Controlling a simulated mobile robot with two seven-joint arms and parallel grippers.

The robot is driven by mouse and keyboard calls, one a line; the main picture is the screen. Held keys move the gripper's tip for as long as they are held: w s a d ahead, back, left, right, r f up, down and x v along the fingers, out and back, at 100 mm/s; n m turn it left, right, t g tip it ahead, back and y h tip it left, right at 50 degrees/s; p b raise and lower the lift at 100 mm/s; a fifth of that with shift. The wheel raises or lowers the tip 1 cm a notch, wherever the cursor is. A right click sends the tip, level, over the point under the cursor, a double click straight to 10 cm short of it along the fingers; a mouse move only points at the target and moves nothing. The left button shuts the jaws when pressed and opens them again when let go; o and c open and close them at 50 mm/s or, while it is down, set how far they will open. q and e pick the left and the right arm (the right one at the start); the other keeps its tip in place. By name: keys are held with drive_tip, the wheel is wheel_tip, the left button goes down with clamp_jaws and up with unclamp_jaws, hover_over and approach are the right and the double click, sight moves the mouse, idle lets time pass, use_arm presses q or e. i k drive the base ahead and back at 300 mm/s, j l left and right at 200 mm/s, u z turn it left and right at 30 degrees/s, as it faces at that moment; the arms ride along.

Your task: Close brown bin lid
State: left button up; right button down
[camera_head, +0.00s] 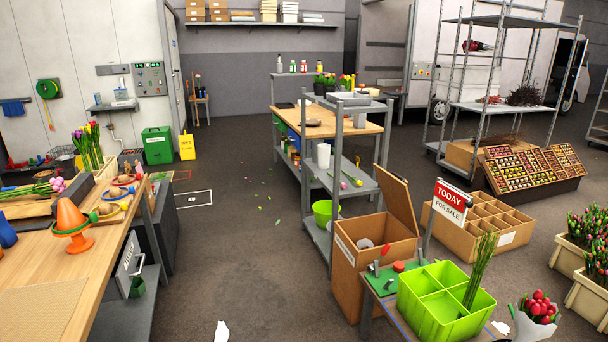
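The brown bin (345,285) stands right of centre, in front of the metal-legged workbench. It is a tall box with a pale label strip on its front. Its brown lid (396,200) stands open, tilted up from the bin's right side. Some pale grey crumpled material (365,243) shows inside the bin's opening; the rest of the inside is hidden.
A low table with a lime green divided crate (437,312) stands close to the bin's front right. A red sale sign (450,197) rises near the lid. A compartmented cardboard box (482,222) lies behind. The floor (250,260) left of the bin is mostly clear.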

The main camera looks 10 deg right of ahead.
sight(395, 192)
drive_tip(key=i+z, duration=0.2)
drive_tip(key=i, duration=1.15)
drive_tip(key=i+z, duration=0.15)
drive_tip(key=i, duration=0.25)
drive_tip(key=i+j+z, duration=0.15)
drive_tip(key=i, duration=0.3)
drive_tip(key=i+j+z, duration=0.15)
drive_tip(key=i, duration=0.25)
